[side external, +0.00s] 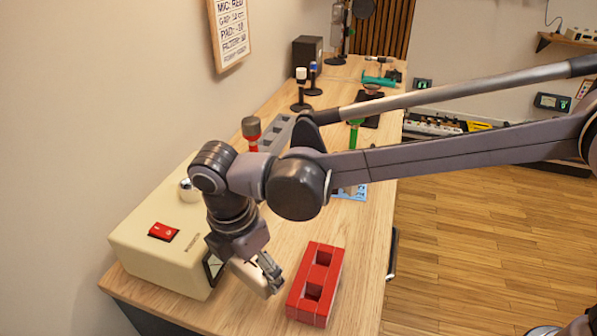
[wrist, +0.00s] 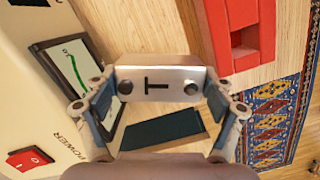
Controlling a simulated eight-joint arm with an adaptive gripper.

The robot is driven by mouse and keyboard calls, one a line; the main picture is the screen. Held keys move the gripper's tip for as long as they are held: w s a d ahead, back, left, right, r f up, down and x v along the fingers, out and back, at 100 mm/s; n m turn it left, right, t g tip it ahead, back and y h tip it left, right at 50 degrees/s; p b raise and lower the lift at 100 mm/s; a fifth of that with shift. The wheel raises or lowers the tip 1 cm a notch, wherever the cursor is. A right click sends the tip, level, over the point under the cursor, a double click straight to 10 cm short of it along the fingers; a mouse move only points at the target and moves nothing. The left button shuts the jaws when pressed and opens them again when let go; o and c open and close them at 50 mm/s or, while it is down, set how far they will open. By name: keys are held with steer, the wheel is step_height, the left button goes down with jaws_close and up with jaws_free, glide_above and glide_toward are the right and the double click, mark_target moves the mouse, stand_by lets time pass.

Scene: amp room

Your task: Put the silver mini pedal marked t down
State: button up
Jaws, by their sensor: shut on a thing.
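The silver mini pedal (wrist: 160,78) is marked with a dark T between two round knobs in the wrist view. My gripper (wrist: 158,97) is shut on it, with a finger on each of its sides. In the side external view my gripper (side external: 264,277) points down over the wooden desk, between the beige box and the red block.
The beige box (side external: 155,239) with a red power switch (side external: 163,232) stands left of my gripper. A red block with square openings (side external: 317,286) lies close on the right. Bare desk (side external: 228,312) shows near the front edge.

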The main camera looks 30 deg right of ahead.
mark_target(256, 277)
steer(key=shift+f, duration=1.6)
steer(key=shift+f, duration=0.15)
steer(key=o, duration=1)
